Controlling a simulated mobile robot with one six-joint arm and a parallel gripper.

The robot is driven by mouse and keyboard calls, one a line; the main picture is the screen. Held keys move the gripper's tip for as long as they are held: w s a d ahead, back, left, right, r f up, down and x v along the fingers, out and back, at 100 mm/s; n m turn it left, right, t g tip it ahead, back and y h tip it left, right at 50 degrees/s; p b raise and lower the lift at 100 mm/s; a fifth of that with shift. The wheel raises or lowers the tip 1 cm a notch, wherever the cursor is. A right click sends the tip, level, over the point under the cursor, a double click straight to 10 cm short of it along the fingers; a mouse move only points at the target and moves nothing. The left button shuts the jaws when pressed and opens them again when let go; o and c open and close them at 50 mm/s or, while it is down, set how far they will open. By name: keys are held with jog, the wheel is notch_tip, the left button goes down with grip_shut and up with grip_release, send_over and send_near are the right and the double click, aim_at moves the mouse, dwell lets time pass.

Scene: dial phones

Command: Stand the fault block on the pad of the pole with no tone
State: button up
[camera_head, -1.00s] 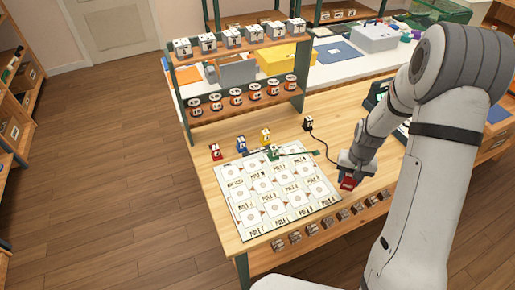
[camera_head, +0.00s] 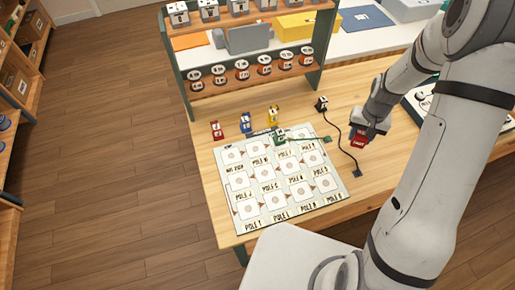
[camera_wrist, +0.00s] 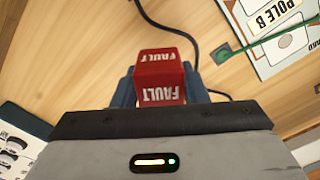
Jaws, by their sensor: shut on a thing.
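The fault block (camera_wrist: 160,68) is red with white FAULT lettering. My gripper (camera_head: 357,134) is shut on it, and the block (camera_head: 357,141) hangs over the wooden table right of the board. Blue-grey fingers (camera_wrist: 160,95) show at its sides in the wrist view. The white pole board (camera_head: 285,184) has rows of square pads labelled POLE. A corner of it with POLE 8 (camera_wrist: 267,18) shows in the wrist view. A green block (camera_head: 280,136) stands on the board's top edge with a green lead. Which pole has no tone cannot be told.
Red (camera_head: 217,129), blue (camera_head: 246,123) and yellow (camera_head: 273,115) blocks stand behind the board. A black block (camera_head: 321,104) has a dark cord running to a plug (camera_head: 357,173) right of the board. A shelf (camera_head: 245,83) with labelled spools stands at the back.

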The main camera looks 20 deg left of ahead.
jog(key=s+a+r+n, duration=0.2)
jog(key=a, duration=0.6)
jog(key=s+a+r+n, duration=0.1)
jog(key=a+n, duration=0.1)
jog(key=a, duration=0.7)
notch_tip(320, 180, up, 3)
jog(key=n, duration=0.3)
send_over(255, 148)
notch_tip(255, 148, down, 9)
jog(key=shift+f+p, duration=0.1)
jog(key=shift+p, duration=0.35)
jog(key=shift+d+f, duration=0.1)
jog(key=shift+f+b, duration=0.25)
jog(key=shift+b, duration=0.05)
jog(key=o, duration=1)
jog(key=shift+r, duration=0.1)
